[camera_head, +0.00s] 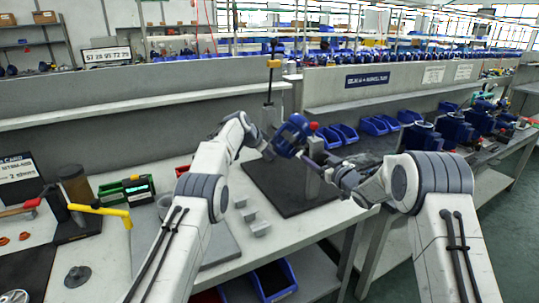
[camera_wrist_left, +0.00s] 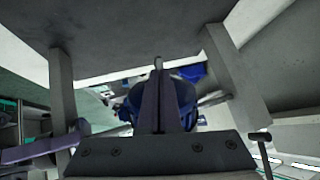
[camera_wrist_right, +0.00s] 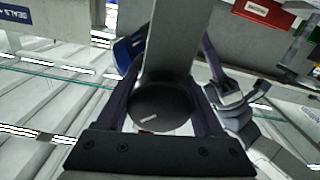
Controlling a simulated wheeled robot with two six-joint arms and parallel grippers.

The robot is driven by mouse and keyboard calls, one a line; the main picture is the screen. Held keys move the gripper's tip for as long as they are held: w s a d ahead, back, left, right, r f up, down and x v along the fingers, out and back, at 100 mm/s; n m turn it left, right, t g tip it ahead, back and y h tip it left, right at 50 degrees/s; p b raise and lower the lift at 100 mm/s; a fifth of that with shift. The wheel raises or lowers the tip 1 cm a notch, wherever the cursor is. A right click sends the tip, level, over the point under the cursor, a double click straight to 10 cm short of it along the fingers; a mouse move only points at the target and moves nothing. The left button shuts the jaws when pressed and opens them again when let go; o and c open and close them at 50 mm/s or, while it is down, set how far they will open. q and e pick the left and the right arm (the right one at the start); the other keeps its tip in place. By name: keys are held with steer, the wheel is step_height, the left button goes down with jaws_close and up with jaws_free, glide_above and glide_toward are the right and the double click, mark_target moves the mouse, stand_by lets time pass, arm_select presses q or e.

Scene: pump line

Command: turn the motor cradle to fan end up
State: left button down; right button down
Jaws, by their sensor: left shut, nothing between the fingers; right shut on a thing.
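The motor (camera_head: 292,132) is blue and round, with a red knob on its right side. It is held in the grey motor cradle (camera_head: 313,180) over the dark mat. My left gripper (camera_head: 268,152) is at the motor's left side. In the left wrist view its fingers (camera_wrist_left: 158,68) are together and empty, in front of the blue motor (camera_wrist_left: 185,98) and between two grey posts. My right gripper (camera_head: 322,160) is at the cradle's right side. In the right wrist view its fingers straddle a grey cradle bar (camera_wrist_right: 174,35) with a dark round face below. Which end is the fan is unclear.
The dark mat (camera_head: 268,200) lies on the white bench, with small grey blocks (camera_head: 256,222) to its left. Blue bins (camera_head: 375,125) and several blue motors stand at the right.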

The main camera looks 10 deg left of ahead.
arm_select(q)
steer(key=shift+d+f, duration=0.1)
steer(key=shift+f, duration=0.05)
arm_select(e)
steer(key=shift+f, duration=0.1)
arm_select(q)
steer(key=shift+w+d+f, duration=0.2)
steer(key=shift+w+f, duration=0.15)
steer(key=shift+f, duration=0.1)
arm_select(e)
steer(key=shift+s, duration=0.1)
jaws_free()
